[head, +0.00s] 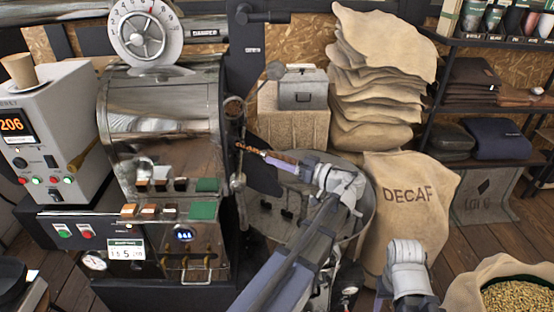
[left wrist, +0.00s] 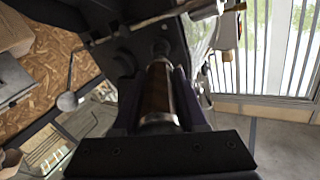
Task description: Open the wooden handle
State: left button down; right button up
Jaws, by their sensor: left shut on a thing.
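The wooden handle (head: 281,156) is a brown grip with metal ends on the front right side of the roaster (head: 160,110). My left gripper (head: 277,161) is shut on the handle, coming from the right. In the left wrist view the wooden handle (left wrist: 157,92) lies between the two dark fingers of my left gripper (left wrist: 158,100), pointing away toward the dark machine body. The fingers hide the sides of the handle. Part of my right arm shows at the lower right in the head view, but its gripper is not visible.
A round cooling tray (head: 362,215) lies under my left arm. A DECAF sack (head: 408,205) and an open sack of beans (head: 470,285) stand to the right. A lever with a ball knob (head: 274,71) rises beside the handle. A control box (head: 62,135) stands at left.

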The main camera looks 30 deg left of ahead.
pick_arm(q)
jog(key=shift+c, duration=2.4)
grip_release()
jog(key=d, duration=0.8)
jog(key=shift+s, duration=0.1)
